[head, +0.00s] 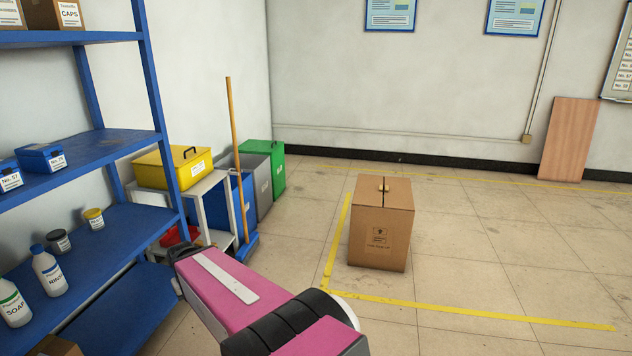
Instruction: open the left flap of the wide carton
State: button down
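A brown cardboard carton (378,238) stands upright on the floor inside a yellow-taped area, right of the picture's middle. It is the only large carton in clear view. Its top looks closed, with a left flap (367,193) and a right flap (400,193) lying flat on either side of a seam. My pink and black arm crosses the bottom foreground, well apart from the carton. I cannot make out my gripper's fingers in this view.
A blue shelf rack (90,150) with bottles and boxes stands at left. A yellow case (173,168), a wooden pole (237,150) and grey (262,165) and green (279,165) bins stand between it and the carton. The floor in front and right of the carton is clear.

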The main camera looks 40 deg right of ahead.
aim_at(369, 192)
jog(key=z, duration=1.9)
jog(key=i+j+z, duration=0.2)
jog(key=i+j, duration=0.15)
jog(key=i, duration=0.45)
jog(key=i+j+z, duration=0.25)
jog(key=i+j, duration=0.25)
jog(key=i, duration=0.3)
jog(key=i+j+z, duration=0.2)
jog(key=i+j, duration=0.45)
jog(key=i, duration=0.1)
